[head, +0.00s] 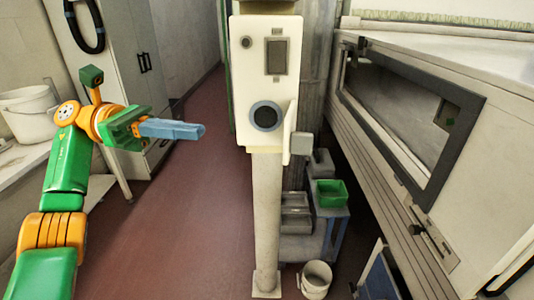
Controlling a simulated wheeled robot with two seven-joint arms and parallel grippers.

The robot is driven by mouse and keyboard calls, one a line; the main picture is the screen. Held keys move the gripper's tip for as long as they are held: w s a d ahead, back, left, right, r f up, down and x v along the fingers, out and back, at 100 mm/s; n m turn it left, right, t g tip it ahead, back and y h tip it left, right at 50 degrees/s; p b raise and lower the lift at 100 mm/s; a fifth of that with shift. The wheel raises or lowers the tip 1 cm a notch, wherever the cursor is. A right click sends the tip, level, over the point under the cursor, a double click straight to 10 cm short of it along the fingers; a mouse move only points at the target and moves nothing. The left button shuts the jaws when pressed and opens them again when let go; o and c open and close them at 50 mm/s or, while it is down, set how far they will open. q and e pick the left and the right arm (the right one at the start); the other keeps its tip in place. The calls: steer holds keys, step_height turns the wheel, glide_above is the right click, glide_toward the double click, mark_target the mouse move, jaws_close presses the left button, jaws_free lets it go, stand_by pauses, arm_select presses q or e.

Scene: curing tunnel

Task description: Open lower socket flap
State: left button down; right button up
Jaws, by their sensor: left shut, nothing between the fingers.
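A cream socket box (249,82) stands on a pale post in the middle of the head view. Its lower socket (265,117) is a round dark opening with a bluish rim, and its face is exposed. A pale plate (291,121) stands out at the right of this socket; it looks like the lower flap swung open to the right. My left gripper (203,131) has blue fingers, shut and empty, pointing right. In the picture it is left of the box, apart from it. My right gripper is not in view.
The pale post (266,220) rises from the red floor. A long cabinet with a dark-framed window (470,125) fills the right. A trolley with a green bin (329,188) and a white bucket (316,280) stand behind the post. The floor left of the post is clear.

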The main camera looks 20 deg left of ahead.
arm_select(q)
steer(key=p, duration=0.2)
glide_toward(284, 141)
steer(key=d, duration=0.2)
steer(key=w+d, duration=0.1)
steer(key=d, duration=0.2)
steer(key=shift+d+f, duration=0.15)
steer(key=shift+d, duration=0.1)
steer(key=shift+w+d+f, duration=0.1)
steer(key=shift+w+d, duration=0.05)
steer(key=shift+d, duration=0.45)
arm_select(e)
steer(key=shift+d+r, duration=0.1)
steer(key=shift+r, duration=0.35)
